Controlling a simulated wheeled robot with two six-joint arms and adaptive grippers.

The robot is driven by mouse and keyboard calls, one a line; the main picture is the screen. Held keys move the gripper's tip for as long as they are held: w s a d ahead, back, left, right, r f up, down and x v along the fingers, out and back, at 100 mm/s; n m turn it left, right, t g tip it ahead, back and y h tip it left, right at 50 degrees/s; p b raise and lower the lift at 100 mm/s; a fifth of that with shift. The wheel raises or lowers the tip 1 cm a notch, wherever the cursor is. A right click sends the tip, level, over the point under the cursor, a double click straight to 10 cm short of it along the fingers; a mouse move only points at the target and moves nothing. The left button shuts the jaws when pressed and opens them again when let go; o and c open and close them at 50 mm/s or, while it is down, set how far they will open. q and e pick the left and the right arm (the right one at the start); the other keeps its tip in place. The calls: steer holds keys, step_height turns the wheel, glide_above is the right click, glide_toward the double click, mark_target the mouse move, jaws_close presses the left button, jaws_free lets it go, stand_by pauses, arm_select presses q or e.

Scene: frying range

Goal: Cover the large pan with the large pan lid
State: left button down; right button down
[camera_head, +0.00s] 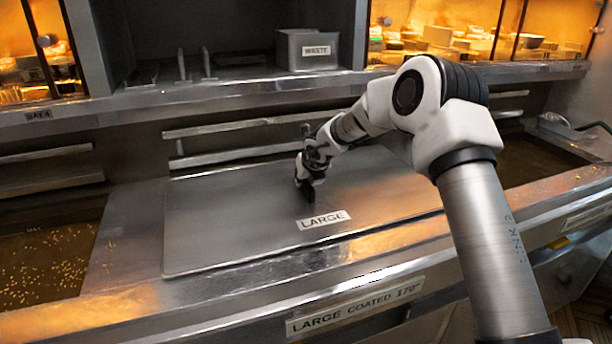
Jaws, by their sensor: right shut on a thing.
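The large pan lid (230,225) is a flat, rectangular metal plate with a white LARGE label. It lies about level over the middle of the range, above the front label reading LARGE COATED 170. The large pan is not visible; whatever lies under the lid is hidden. I cannot tell whether the lid rests fully or sits slightly above the surface. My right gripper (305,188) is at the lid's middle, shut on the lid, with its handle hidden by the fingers. My left gripper is not in view.
An oil pan (50,262) with floating crumbs is open at the left. Another dark pan (535,168) is open at the right. A grey WASTE bin (307,50) stands on the back shelf. Lit food cabinets are behind. A metal front ledge runs along the range.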

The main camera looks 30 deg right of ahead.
steer(key=shift+r, duration=0.15)
steer(key=shift+f, duration=0.35)
steer(key=shift+s+f, duration=0.15)
steer(key=shift+f, duration=0.2)
stand_by(0.3)
steer(key=c, duration=0.8)
jaws_free()
steer(key=shift+f, duration=0.15)
steer(key=shift+r, duration=0.2)
steer(key=shift+r, duration=0.25)
step_height(320, 180, up, 7)
steer(key=p, duration=0.8)
steer(key=shift+f, duration=0.3)
